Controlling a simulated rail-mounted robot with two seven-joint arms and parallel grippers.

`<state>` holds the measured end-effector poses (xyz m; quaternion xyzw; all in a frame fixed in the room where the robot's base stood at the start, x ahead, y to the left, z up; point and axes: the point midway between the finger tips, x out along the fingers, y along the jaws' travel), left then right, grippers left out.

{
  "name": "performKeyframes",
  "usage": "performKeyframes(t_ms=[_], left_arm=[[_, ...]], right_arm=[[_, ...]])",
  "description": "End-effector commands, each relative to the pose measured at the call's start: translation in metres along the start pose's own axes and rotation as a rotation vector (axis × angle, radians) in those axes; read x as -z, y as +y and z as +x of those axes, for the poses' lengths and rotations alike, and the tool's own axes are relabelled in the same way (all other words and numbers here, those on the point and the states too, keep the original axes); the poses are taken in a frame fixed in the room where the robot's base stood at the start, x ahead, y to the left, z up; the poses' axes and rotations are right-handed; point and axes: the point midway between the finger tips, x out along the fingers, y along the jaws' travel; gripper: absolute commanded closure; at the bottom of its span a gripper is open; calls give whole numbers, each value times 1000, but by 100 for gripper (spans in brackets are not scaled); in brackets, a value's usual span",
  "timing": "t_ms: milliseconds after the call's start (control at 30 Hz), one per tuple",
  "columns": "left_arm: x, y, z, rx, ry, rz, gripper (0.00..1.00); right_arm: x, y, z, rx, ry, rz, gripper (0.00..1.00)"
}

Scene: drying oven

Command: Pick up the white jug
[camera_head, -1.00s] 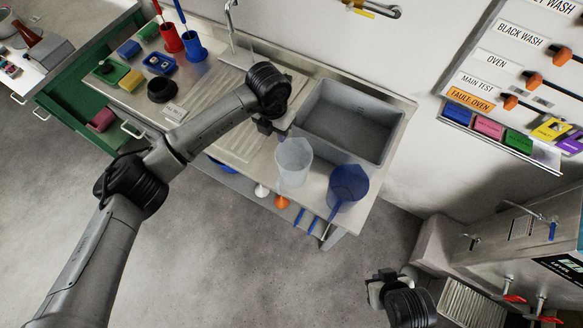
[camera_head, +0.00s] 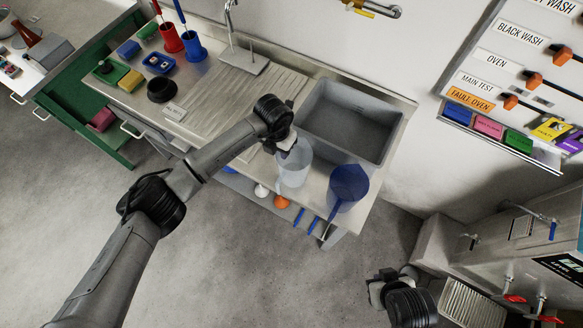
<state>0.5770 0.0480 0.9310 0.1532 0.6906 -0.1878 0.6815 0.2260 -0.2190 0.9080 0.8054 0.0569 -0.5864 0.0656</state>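The white jug (camera_head: 293,169), a translucent pale jug, stands upright on the steel counter in front of the sink. My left gripper (camera_head: 287,151) is at the jug's upper left rim and overlaps it in the picture. Its fingers are small and partly hidden by the wrist, so I cannot tell whether they are open or shut, or whether they touch the jug. My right gripper (camera_head: 376,289) is at the lower right, far from the jug, over the floor. Its finger state is not clear.
A blue jug (camera_head: 347,187) stands just right of the white jug. The grey sink basin (camera_head: 350,120) lies behind both. Blue and red cups (camera_head: 194,47), sponges and a black bowl (camera_head: 161,89) stand at the counter's left. A steel apparatus (camera_head: 530,245) is at the right.

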Motion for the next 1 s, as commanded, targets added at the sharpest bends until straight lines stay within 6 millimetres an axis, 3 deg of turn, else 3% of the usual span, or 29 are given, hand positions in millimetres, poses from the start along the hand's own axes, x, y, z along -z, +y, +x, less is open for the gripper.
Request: performKeyframes(t_ms=[233, 600, 1000], left_arm=[[0, 0, 1, 1, 0, 0, 67], [0, 0, 1, 1, -1, 0, 100], [0, 0, 0, 1, -1, 0, 100]], right_arm=[[0, -2, 0, 4, 1, 6, 100], [1, -3, 0, 7, 2, 9, 100], [0, -1, 0, 3, 1, 4, 100]])
